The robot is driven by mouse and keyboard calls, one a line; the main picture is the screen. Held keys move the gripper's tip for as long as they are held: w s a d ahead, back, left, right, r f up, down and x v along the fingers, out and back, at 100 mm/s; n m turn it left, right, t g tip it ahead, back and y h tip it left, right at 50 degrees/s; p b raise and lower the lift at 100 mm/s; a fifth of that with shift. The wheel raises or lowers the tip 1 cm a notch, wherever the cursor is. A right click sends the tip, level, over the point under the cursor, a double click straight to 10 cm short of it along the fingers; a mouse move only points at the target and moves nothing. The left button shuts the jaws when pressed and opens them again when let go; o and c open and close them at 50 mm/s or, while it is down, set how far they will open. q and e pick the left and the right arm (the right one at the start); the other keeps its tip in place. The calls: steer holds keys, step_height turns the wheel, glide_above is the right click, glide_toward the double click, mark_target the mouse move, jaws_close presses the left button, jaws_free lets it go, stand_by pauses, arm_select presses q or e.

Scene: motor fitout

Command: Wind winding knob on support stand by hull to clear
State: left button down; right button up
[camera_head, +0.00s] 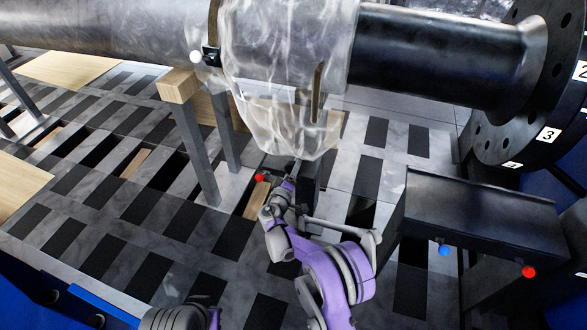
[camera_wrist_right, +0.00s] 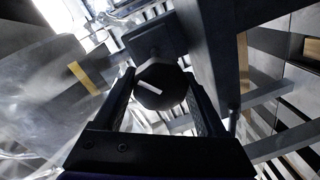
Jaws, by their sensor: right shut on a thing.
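The winding knob (camera_wrist_right: 152,98) is a dark, faceted knob with a white pointer mark, seen in the right wrist view. My right gripper (camera_wrist_right: 160,80) has one finger on each side of it and is shut on it. The grey support stand (camera_wrist_right: 155,38) shows just behind the knob. In the head view my right gripper (camera_head: 296,172) is low at the middle, below a cloudy, translucent hull (camera_head: 290,50); the knob is hidden there. My left gripper is not in view; only a grey and purple part of my left arm shows at the bottom edge.
A large grey pipe (camera_head: 110,28) and a dark flanged pipe (camera_head: 430,58) run across the top. A wood-topped post (camera_head: 180,84) stands left of my right gripper. A dark bench (camera_head: 480,215) with blue and red balls is at right. The slatted floor has dark gaps.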

steer(key=shift+m, duration=0.5)
steer(key=o, duration=1.3)
steer(key=p+v, duration=0.1)
steer(key=v, duration=1)
steer(key=shift+w+p, duration=0.1)
steer(key=shift+p, duration=0.25)
